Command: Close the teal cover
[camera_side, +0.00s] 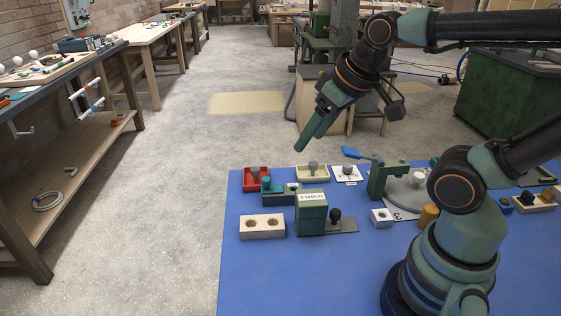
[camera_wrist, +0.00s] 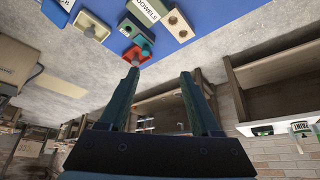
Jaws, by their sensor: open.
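I cannot tell for sure which part is the teal cover. A small teal piece (camera_side: 272,188) with a round knob sits at the red tray's front, on the table's left part. A teal piece (camera_wrist: 127,28) also shows beside the red tray in the wrist view. A green box (camera_side: 312,207) with a white label stands in front of it, next to a grey plate (camera_side: 345,227) with a black knob. My gripper (camera_side: 306,138) is open and empty, in the air above and behind these boxes. Its spread fingers (camera_wrist: 160,74) show nothing between them.
A block with two holes (camera_side: 262,233) is front left. A green upright fixture (camera_side: 378,182) stands to the right. The blue table (camera_side: 262,275) is bare in front.

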